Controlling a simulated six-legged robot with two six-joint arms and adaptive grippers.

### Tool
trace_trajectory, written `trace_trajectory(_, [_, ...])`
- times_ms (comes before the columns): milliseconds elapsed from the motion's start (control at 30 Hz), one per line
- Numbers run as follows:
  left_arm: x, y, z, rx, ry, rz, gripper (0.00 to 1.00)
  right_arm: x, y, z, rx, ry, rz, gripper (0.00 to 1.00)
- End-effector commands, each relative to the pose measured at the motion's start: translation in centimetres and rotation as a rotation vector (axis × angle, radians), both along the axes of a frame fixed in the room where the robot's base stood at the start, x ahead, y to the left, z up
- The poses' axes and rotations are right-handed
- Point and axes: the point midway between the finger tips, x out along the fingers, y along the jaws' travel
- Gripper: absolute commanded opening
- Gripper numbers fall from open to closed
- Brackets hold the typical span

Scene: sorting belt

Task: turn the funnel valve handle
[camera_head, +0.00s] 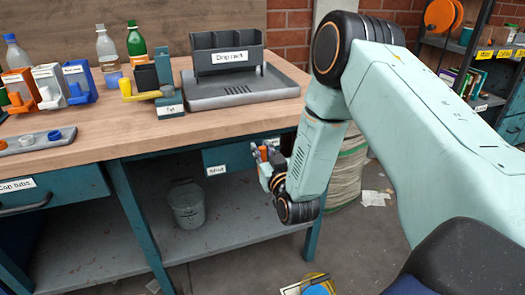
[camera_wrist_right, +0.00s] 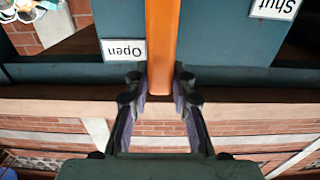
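The funnel valve handle (camera_wrist_right: 163,45) is an orange bar. In the right wrist view it runs down from the top edge and ends between my fingertips. My right gripper (camera_wrist_right: 162,84) has one finger on each side of the bar, and both fingertips appear to touch it. In the head view the right gripper (camera_head: 266,166) is in front of the bench's front, where a bit of the orange handle (camera_head: 263,153) shows. A label "Open" (camera_wrist_right: 124,50) is beside the bar, and a label "Shut" (camera_wrist_right: 275,7) is farther off. My left gripper is not in view.
The workbench (camera_head: 120,142) carries a drip rack (camera_head: 227,56), bottles and small coloured dispensers. A grey bucket (camera_head: 188,205) stands on the lower shelf (camera_head: 240,228). A sack (camera_head: 347,168) stands right of the bench, partly behind my right arm.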

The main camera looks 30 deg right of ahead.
Motion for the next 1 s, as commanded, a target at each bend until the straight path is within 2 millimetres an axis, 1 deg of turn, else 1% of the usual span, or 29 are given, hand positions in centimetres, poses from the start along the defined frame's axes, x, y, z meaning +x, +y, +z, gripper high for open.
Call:
trace_trajectory(33, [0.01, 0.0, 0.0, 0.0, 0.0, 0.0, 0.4, -0.02, -0.01, -0.02, 0.0, 0.0, 0.0, 0.16])
trace_trajectory(233, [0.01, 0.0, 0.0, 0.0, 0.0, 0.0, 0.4, -0.03, 0.0, -0.03, 0.0, 0.001, 0.0, 0.0])
trace_trajectory(767, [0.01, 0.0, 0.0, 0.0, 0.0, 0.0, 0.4, -0.01, 0.01, -0.03, -0.001, 0.001, 0.0, 0.0])
trace_trajectory(1000, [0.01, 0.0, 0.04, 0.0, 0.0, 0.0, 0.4, 0.55, 0.17, -0.04, -0.03, 0.008, 0.001, 0.0])
